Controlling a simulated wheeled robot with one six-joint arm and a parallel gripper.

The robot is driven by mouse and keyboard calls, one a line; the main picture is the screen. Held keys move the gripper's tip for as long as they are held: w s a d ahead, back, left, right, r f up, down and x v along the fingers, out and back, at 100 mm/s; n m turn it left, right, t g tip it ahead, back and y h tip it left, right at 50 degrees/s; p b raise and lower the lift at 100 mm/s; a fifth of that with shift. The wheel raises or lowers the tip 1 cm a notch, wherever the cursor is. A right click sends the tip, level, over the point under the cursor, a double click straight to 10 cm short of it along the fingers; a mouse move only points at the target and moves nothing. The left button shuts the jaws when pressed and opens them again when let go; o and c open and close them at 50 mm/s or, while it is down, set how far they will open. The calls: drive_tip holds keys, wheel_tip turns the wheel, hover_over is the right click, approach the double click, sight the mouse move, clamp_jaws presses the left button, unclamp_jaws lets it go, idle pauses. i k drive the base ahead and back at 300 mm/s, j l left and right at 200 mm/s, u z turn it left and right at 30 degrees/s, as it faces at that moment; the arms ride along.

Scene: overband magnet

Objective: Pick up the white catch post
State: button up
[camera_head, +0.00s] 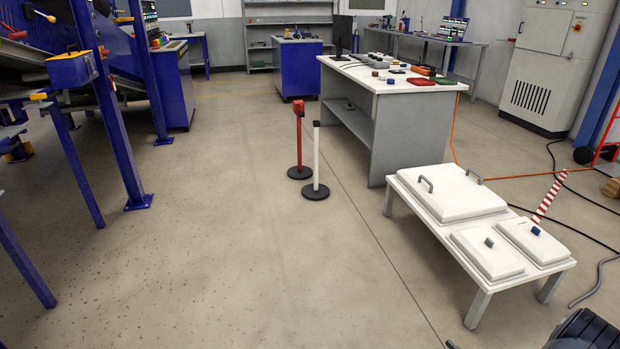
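The white catch post (317,160) stands upright on a round black base on the concrete floor, near the middle of the view. Just to its left and slightly behind stands a red post (299,142) with a red head, on its own black base. The two posts are close together but apart, and the white post is unobstructed from this side. I cannot make out my gripper in this view. A dark ribbed part at the bottom right corner is cut off by the frame, and I cannot tell what it is.
A grey workbench (375,106) with small items stands right of the posts. A low table (475,310) with white lidded panels is at the front right. Blue machine legs (105,125) stand at left. Cables (600,262) lie at far right. The floor before the posts is clear.

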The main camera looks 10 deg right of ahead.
sight(315, 191)
drive_tip(key=i, duration=1.5)
drive_tip(key=i+j, duration=0.1)
drive_tip(key=i, duration=1.45)
drive_tip(key=i+j+z, duration=0.1)
drive_tip(key=i, duration=1.4)
